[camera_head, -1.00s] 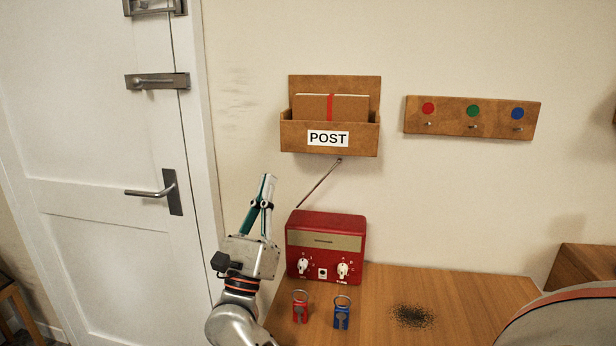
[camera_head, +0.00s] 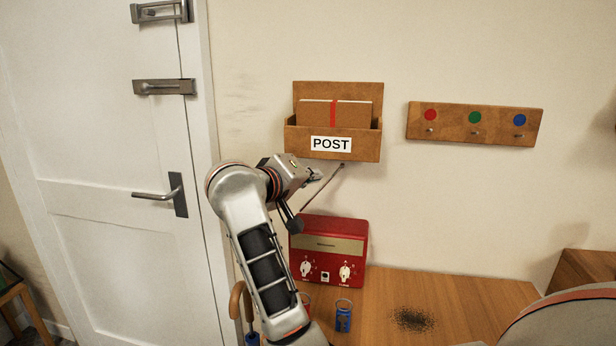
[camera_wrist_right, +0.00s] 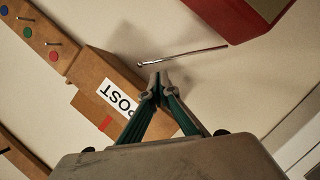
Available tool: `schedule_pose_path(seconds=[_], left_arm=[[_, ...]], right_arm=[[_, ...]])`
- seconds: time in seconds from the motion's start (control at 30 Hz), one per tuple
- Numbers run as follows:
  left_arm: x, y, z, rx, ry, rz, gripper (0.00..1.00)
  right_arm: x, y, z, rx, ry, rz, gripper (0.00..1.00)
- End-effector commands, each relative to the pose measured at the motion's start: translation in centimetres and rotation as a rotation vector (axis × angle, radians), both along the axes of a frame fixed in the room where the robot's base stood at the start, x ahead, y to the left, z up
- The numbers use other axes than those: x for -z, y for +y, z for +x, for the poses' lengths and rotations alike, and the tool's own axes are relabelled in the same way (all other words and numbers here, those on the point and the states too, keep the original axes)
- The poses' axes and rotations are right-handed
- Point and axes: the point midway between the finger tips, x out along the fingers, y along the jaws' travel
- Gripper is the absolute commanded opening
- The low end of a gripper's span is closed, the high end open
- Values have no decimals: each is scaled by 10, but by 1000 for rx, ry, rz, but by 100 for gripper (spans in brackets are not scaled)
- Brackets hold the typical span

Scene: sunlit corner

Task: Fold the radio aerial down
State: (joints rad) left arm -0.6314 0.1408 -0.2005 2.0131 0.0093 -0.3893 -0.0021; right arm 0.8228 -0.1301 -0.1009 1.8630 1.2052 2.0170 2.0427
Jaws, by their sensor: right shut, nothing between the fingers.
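The red radio (camera_head: 329,226) stands upright on the wooden table against the wall. Its thin aerial (camera_head: 322,190) is raised and slants up to the right, its tip just under the POST box. In the right wrist view the aerial (camera_wrist_right: 185,55) ends in a small knob, and a corner of the radio (camera_wrist_right: 245,12) shows. My right gripper (camera_head: 317,174) is shut and empty beside the aerial's upper part. In the wrist view its fingertips (camera_wrist_right: 157,84) are close to the knob end, with a small gap in the picture; contact is unclear. My left gripper is out of view.
The wooden POST box (camera_head: 332,144) with letters hangs just above the aerial tip. A hook rail (camera_head: 474,122) is to its right. A door (camera_head: 90,200) is at left.

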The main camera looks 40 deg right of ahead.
Motion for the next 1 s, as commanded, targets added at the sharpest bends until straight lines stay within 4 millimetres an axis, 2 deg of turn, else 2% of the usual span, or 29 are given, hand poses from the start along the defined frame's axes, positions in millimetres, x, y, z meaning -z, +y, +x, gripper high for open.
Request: schedule_pose_path(seconds=[0.1, 0.3, 0.5, 0.8, 1.0], left_arm=[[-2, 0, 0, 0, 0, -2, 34], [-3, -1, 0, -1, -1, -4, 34], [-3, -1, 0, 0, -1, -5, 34], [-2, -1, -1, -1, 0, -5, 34], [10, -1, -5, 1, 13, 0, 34]], right_arm=[[3, -20, 7, 4, 2, -5, 0], [10, -41, 16, 2, 2, -4, 0], [12, -48, 19, 1, 2, -4, 0], [13, -48, 19, 0, 2, -3, 0], [18, -53, 20, 0, -11, 11, 0]])
